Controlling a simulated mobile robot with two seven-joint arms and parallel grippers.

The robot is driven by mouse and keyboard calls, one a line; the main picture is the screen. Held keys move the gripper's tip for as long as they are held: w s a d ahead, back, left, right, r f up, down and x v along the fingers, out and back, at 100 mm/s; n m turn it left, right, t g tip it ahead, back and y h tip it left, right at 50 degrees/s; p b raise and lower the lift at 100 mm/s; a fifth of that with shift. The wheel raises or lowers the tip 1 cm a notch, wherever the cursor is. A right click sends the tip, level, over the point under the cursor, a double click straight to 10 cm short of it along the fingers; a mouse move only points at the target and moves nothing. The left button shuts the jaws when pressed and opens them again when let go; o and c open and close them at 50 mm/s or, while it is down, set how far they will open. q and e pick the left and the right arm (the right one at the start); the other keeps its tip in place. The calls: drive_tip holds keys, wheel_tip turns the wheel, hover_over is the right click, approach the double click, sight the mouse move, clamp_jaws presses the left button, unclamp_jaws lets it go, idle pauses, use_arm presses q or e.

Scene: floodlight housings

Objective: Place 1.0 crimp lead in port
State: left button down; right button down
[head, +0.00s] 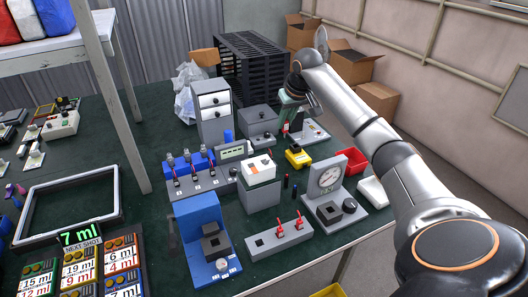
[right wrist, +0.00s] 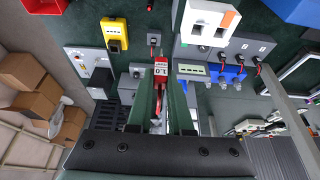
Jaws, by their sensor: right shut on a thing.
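My right gripper (head: 296,108) is over the back right of the green bench, fingers down. In the right wrist view its two fingers (right wrist: 161,100) are shut on a red crimp lead (right wrist: 161,72) marked 1.0. A small grey block (right wrist: 153,40) with a dark spot lies just beyond the lead in that view; I cannot tell whether they touch. A grey block row (right wrist: 250,47) with numbers and red leads stands to the right there. It also shows in the head view (head: 198,184). Which opening is the port is unclear. My left gripper is out of view.
A yellow unit (head: 298,155), a white-topped box (head: 258,167) and a dial gauge stand (head: 332,185) are nearby. A red bin (head: 360,162) sits at the right edge. A black rack (head: 250,65) and cardboard boxes (head: 378,98) are behind.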

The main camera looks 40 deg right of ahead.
hover_over(262, 159)
drive_tip(key=s+d, duration=0.1)
drive_tip(key=s, duration=0.1)
wheel_tip(262, 159, down, 5)
drive_tip(key=shift+d+r, duration=0.1)
drive_tip(key=shift+w+a+f+p, duration=0.2)
drive_tip(key=shift+a+f, duration=0.2)
drive_tip(key=shift+f, duration=0.1)
drive_tip(key=shift+w+a+f+p, duration=0.15)
drive_tip(key=shift+a+f, duration=0.25)
drive_tip(key=shift+f, duration=0.1)
drive_tip(key=shift+d+f, duration=0.1)
drive_tip(key=shift+f, duration=1.35)
drive_tip(key=shift+f, duration=0.1)
drive_tip(key=c, duration=0.8)
unclamp_jaws()
drive_tip(key=v, duration=1.2)
